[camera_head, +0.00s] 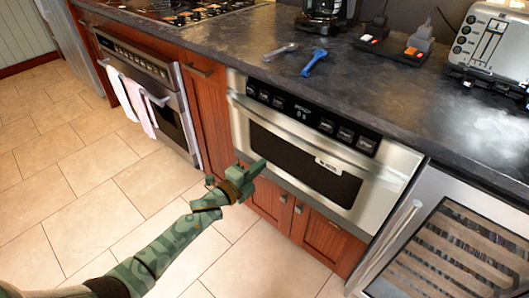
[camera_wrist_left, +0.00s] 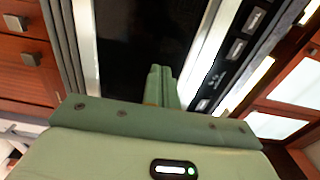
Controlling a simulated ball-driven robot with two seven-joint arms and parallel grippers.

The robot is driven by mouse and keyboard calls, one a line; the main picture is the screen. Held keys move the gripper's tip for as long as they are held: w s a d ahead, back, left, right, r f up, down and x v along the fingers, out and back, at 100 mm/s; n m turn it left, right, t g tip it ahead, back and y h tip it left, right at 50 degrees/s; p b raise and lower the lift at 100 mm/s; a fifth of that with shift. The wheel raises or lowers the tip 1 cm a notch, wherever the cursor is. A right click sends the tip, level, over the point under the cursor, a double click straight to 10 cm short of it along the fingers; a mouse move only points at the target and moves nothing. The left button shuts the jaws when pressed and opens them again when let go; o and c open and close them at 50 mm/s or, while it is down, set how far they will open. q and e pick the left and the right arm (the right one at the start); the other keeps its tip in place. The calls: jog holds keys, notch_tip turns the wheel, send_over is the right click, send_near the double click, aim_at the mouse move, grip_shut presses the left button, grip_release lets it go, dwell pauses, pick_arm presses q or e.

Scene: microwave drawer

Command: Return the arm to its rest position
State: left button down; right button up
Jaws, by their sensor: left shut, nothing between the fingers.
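My left arm comes in from the lower left of the head view. Its green left gripper (camera_head: 250,173) is shut and empty, in front of the microwave drawer (camera_head: 385,195). The gripper overlaps the drawer's lower left part in the picture; I cannot tell whether it touches. The drawer is steel with a dark window, a long handle and a black control strip, and it looks shut. In the left wrist view, the shut fingers (camera_wrist_left: 160,88) point toward the dark window (camera_wrist_left: 135,40). My right gripper is not in view.
Wooden cabinet doors (camera_head: 325,240) lie below the drawer. An oven (camera_head: 150,85) with towels is at left, a wine cooler (camera_head: 445,250) at right. The dark counter (camera_head: 260,45) holds a blue utensil (camera_head: 314,62) and a toaster (camera_head: 490,45). The tiled floor (camera_head: 80,160) is clear.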

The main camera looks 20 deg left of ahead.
pick_arm(q)
jog(key=s+a+f+n+g+y, duration=0.35)
jog(key=s+f+n, duration=0.3)
jog(key=f, duration=0.35)
jog(key=s+a+f+n+g+y, duration=0.2)
jog(key=s+a+f+n, duration=0.25)
jog(key=s+f, duration=0.45)
jog(key=s+f+n+g+y, duration=0.1)
jog(key=s+f+n+g, duration=0.2)
jog(key=s+f, duration=0.7)
jog(key=s+f+n+g, duration=0.2)
jog(key=s+f+g, duration=0.35)
jog(key=s, duration=0.85)
jog(key=s+d+f+n+g, duration=0.1)
jog(key=s+d+g, duration=0.15)
jog(key=s, duration=1.45)
jog(key=s+d+f+n+g, duration=0.1)
jog(key=s+d+g, duration=0.15)
jog(key=s, duration=1.45)
jog(key=w+r+t+p, duration=0.2)
jog(key=w+r+p, duration=0.4)
jog(key=r+p, duration=0.5)
jog(key=p, duration=0.3)
jog(key=shift+d, duration=0.15)
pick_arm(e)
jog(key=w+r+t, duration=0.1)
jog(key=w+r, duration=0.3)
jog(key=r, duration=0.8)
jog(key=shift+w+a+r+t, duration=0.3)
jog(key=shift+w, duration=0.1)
